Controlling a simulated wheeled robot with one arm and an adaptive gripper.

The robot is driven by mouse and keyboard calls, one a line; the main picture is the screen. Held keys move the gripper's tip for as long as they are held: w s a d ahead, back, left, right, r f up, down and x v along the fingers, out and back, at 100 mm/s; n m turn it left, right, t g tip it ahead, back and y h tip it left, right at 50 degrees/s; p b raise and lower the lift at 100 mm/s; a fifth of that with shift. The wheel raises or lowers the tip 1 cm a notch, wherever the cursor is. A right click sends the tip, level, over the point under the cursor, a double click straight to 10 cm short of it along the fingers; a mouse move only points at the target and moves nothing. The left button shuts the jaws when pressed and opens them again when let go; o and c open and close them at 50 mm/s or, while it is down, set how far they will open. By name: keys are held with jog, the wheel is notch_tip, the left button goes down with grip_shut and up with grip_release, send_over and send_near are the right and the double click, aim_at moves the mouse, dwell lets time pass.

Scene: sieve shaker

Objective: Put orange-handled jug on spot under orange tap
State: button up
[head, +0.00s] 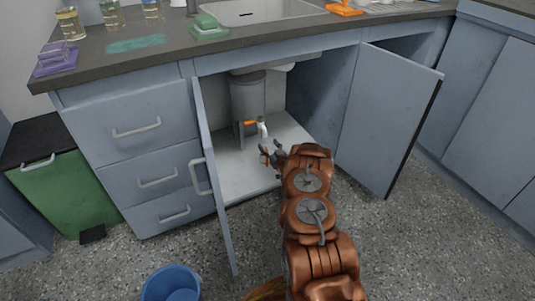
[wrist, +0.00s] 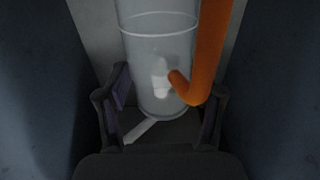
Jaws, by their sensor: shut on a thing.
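In the wrist view, the clear jug (wrist: 140,50) with a curved orange handle (wrist: 208,60) is between the two fingers of my gripper (wrist: 165,112). The fingers are shut on its lower part; the top of the jug is cut off by the frame. In the head view, my gripper (head: 272,154) is inside the open cabinet under the sink. Just beyond it, a small orange piece (head: 250,123) and a pale piece (head: 262,129) show in front of a grey cylinder (head: 248,97). I cannot tell how much of these is tap and how much is jug. No marked spot is clear.
The left cabinet door (head: 211,180) and right door (head: 382,120) stand open on either side of my arm. The pale cabinet floor (head: 240,175) is mostly bare. A blue bucket (head: 171,283) stands on the floor, and a green bin (head: 65,190) is at the left.

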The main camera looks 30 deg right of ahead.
aim_at(268, 143)
jog(key=shift+w+d+f+b, duration=0.15)
jog(key=shift+w+b, duration=0.15)
jog(key=shift+w, duration=0.7)
jog(key=shift+f+b, duration=1)
jog(key=shift+f, duration=0.65)
jog(key=shift+s, duration=0.1)
jog(key=shift+f, duration=0.2)
jog(key=o, duration=1.6)
